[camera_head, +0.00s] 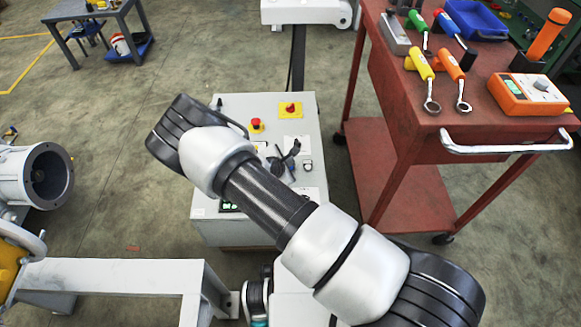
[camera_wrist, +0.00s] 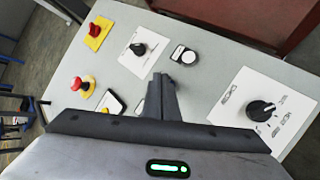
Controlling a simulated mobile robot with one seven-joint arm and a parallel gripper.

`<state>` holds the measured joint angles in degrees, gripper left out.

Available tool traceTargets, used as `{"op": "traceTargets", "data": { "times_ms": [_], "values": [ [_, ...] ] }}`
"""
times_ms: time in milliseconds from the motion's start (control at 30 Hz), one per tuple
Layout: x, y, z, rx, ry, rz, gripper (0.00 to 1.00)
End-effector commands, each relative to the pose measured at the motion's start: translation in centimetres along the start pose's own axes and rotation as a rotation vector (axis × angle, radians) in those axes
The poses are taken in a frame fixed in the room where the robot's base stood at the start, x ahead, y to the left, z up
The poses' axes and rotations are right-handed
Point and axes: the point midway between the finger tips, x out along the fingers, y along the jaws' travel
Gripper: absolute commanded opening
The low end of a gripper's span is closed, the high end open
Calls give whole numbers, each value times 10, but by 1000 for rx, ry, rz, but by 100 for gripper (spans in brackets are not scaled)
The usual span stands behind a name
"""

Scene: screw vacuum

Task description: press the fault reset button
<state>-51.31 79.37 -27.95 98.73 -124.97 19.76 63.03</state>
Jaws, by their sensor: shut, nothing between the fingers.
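The control panel is a light grey sloped box (camera_head: 231,108), also filling the wrist view (camera_wrist: 213,78). In the wrist view my gripper (camera_wrist: 160,80) is shut and empty, fingertips over the panel's middle. A small round button with a white rim and dark label plate (camera_wrist: 183,54) is just beyond and right of the fingertips. Another small button on a white and yellow plate (camera_wrist: 114,103) lies left of the fingers, partly hidden by my gripper. I cannot read which button is the fault reset. Contact between fingertips and panel cannot be told.
A black knob (camera_wrist: 138,48) and a larger knob (camera_wrist: 262,108) sit on white plates. A red tool cart (camera_head: 422,128) stands close at the right. My forearm hides part of the panel.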

Motion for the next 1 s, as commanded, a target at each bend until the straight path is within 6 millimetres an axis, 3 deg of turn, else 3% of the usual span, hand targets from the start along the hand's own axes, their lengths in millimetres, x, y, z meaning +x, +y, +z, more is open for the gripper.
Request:
{"op": "traceTargets", "data": {
  "times_ms": [1000],
  "values": [
    [9, -6, -6, 1, 0, 0, 0]
  ]
}}
